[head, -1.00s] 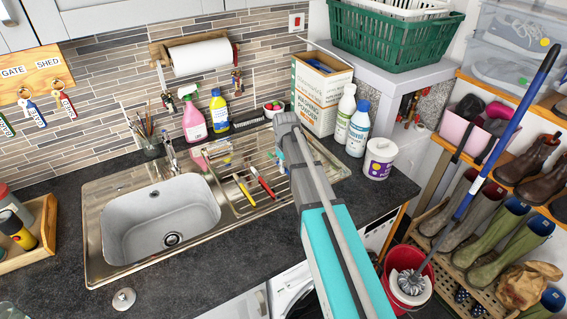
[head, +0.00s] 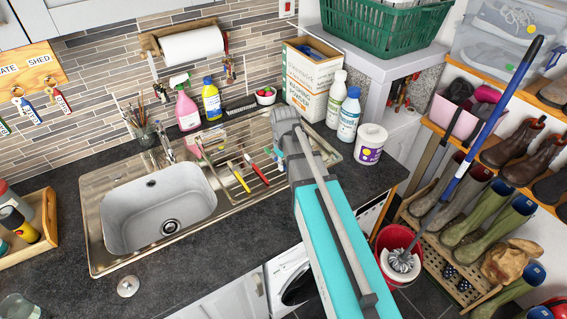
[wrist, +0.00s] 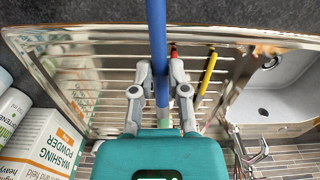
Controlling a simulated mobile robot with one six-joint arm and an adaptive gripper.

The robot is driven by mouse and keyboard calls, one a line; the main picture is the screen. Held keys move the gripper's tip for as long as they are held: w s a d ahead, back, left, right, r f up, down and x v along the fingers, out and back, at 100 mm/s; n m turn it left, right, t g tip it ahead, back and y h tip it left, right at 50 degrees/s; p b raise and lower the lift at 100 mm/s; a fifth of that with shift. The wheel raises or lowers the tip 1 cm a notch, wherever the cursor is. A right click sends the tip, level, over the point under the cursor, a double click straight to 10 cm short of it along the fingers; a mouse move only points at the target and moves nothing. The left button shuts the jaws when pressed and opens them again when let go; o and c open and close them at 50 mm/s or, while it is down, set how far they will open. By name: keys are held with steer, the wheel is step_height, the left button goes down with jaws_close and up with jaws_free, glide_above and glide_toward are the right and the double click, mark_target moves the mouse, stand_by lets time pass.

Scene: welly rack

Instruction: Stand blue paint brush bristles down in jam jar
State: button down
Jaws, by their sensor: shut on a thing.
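In the wrist view my gripper (wrist: 161,82) is shut on the blue paint brush (wrist: 156,30). Its blue shaft runs from between the fingers to the top edge of the picture. Its bristles cannot be made out. In the head view my arm hides most of my gripper and the brush, above the right part of the draining rack. A glass jar (head: 146,137), apparently the jam jar, stands behind the sink with several thin brushes upright in it. It is left of my gripper and apart from it.
A yellow-handled tool (head: 238,178) and a red-handled one (head: 255,164) lie on the metal draining rack (head: 222,171). The tap (head: 165,142) stands beside the jar. The washing powder box (head: 309,95) is behind my arm.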

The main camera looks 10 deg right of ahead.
steer(key=shift+f, duration=0.1)
stand_by(0.3)
steer(key=shift+f+b, duration=1.4)
steer(key=shift+b, duration=0.05)
steer(key=shift+r, duration=0.1)
